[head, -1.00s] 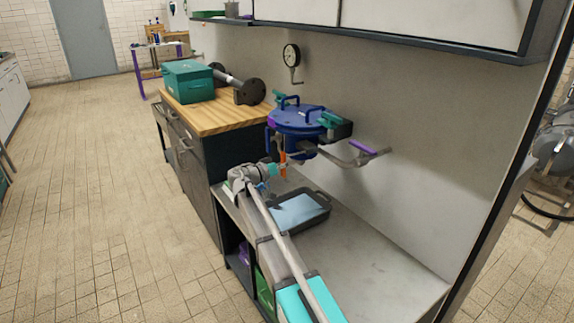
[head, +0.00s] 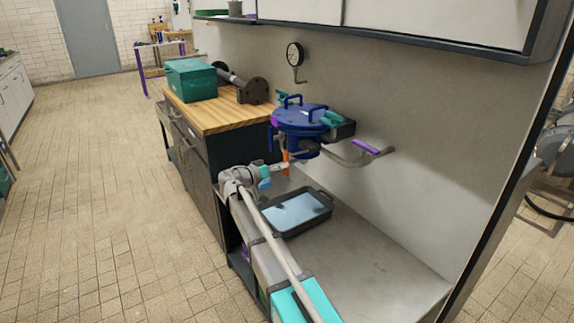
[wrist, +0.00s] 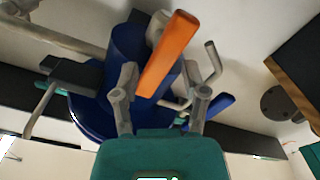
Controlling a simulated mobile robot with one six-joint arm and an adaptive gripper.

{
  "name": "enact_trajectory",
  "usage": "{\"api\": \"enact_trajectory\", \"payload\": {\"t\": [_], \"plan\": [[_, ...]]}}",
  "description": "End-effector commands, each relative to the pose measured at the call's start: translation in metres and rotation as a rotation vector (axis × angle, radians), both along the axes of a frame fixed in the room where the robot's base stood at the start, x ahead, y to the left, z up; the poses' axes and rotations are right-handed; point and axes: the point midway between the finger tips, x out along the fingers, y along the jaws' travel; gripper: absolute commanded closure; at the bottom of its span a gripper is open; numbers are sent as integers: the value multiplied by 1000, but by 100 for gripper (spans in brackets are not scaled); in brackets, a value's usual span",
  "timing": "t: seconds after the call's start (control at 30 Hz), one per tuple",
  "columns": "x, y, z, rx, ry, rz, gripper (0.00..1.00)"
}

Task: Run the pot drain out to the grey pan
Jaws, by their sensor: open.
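A blue pot (head: 300,118) with a lid is mounted at the wall. Its orange drain handle (head: 286,157) hangs beneath, partly hidden by my arm. In the wrist view the orange handle (wrist: 168,52) slants in front of the blue pot body (wrist: 128,48). My gripper (wrist: 170,70) is open, its fingers on either side of the handle's line; I cannot tell whether they touch it. In the head view my gripper (head: 284,166) is small, just below the pot. The grey pan (head: 328,211) sits on the bench beneath, with a pale blue surface inside that could be liquid or reflection.
A grey pipe with a purple-sleeved handle (head: 364,146) sticks out right of the pot. A wooden counter (head: 215,112) with a green box (head: 190,80) and dark flanged pipe (head: 252,91) stands left. A gauge (head: 294,55) is above. The bench's right part (head: 375,255) is clear.

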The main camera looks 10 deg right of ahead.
Motion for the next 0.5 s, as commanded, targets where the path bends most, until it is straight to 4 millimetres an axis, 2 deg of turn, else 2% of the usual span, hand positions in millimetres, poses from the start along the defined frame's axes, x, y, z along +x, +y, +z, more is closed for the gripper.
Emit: {"api": "enact_trajectory", "payload": {"t": [0.2, 0.5], "plan": [[-14, 35, 0, 0, 1, 3, 43], [-28, 67, 0, 0, 1, 1, 43]]}}
